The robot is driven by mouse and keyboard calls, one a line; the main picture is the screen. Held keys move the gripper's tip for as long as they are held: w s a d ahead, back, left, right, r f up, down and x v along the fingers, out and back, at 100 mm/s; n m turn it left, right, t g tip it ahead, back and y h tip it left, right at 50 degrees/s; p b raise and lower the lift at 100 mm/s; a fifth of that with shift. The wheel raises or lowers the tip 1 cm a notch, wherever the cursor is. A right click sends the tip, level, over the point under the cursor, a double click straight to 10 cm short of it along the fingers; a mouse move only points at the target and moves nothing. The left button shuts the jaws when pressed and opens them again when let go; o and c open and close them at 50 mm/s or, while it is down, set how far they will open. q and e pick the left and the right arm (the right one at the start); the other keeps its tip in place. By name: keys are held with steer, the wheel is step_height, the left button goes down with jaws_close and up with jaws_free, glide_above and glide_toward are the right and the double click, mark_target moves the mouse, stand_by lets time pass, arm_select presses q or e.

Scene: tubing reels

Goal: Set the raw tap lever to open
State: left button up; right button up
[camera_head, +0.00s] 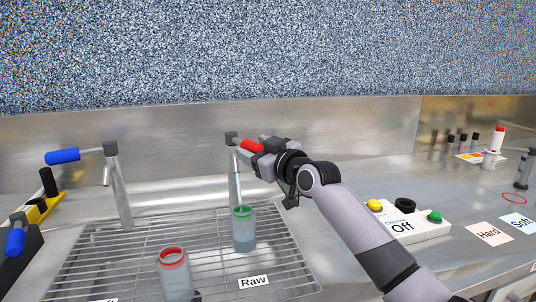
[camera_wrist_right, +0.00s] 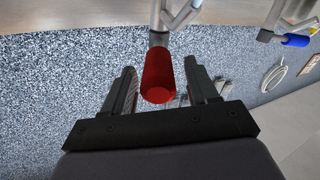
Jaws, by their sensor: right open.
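The raw tap (camera_head: 235,175) stands at the back of the wire rack, with the "Raw" label (camera_head: 254,282) in front of it. Its red lever (camera_head: 252,146) points right from the tap head. In the right wrist view the red lever (camera_wrist_right: 157,75) lies between the fingers of my right gripper (camera_wrist_right: 161,78). My right gripper (camera_head: 262,150) is open, with a finger on either side of the lever and visible gaps beside it. The gripper hides part of the lever in the head view. My left gripper is not in view.
A green-rimmed jar (camera_head: 244,232) stands below the raw tap, and a red-rimmed jar (camera_head: 174,272) stands nearer. A second tap (camera_head: 118,185) with a blue lever (camera_head: 63,156) is at left. A control box (camera_head: 408,224) reading "Off" sits right of my arm.

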steer(key=shift+b+v, duration=0.3)
steer(key=shift+v, duration=2.55)
